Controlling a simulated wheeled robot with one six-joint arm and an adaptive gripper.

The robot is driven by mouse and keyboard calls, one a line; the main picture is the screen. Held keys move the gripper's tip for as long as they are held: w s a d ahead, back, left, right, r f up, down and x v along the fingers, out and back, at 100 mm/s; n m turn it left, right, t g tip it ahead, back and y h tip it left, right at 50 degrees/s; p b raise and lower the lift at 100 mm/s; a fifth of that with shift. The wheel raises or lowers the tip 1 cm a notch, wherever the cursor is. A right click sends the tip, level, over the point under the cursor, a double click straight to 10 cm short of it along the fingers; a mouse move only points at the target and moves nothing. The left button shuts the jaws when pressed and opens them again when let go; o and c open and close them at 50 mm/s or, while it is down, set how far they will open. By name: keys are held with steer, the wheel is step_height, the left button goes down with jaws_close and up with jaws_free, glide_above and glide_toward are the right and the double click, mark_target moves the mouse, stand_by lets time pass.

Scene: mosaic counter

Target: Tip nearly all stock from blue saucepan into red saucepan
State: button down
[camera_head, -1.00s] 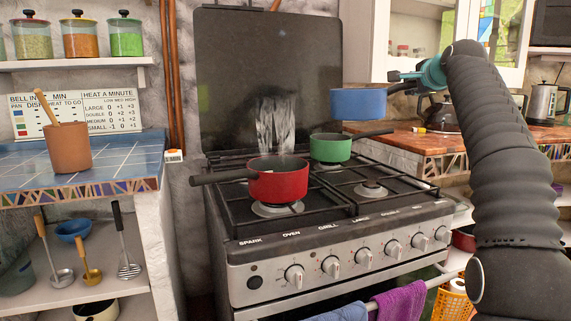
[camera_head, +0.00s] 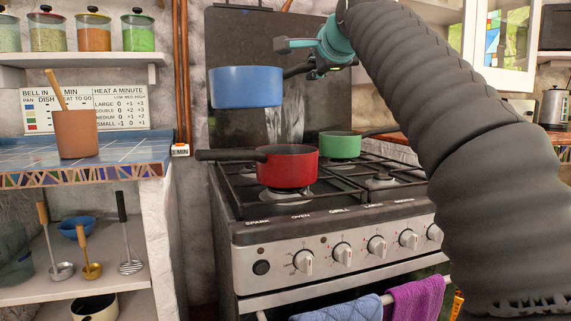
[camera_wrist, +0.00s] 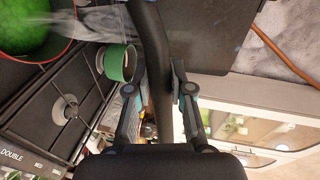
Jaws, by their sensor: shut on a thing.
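The blue saucepan (camera_head: 246,88) hangs in the air above and left of the red saucepan (camera_head: 288,168), roughly level. Its inside is hidden from the head camera. My gripper (camera_head: 318,62) is shut on its dark handle, which also runs between the fingers (camera_wrist: 160,80) in the wrist view. The red saucepan stands on the front left burner with its handle to the left. In the wrist view, a red-rimmed pan (camera_wrist: 72,48) at the top left corner, matching the red saucepan, shows bright green contents (camera_wrist: 28,25).
A green saucepan (camera_head: 340,145) stands on a rear burner, its handle to the right. Whitish vapour (camera_head: 285,122) shows before the raised dark stove lid (camera_head: 235,40). A tiled counter (camera_head: 125,155) with a brown pot (camera_head: 76,134) lies left. Shelved jars (camera_head: 92,32) are above.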

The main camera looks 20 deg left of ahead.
steer(key=s+d+f+m+t+h+b, duration=0.1)
steer(key=s+d+f+m+h+b, duration=0.1)
steer(key=s+f+m+h, duration=0.1)
steer(key=shift+s+d+f+m+t+h, duration=0.35)
steer(key=shift+s+m+h, duration=0.25)
steer(key=shift+s+h, duration=0.2)
steer(key=shift+r, duration=0.1)
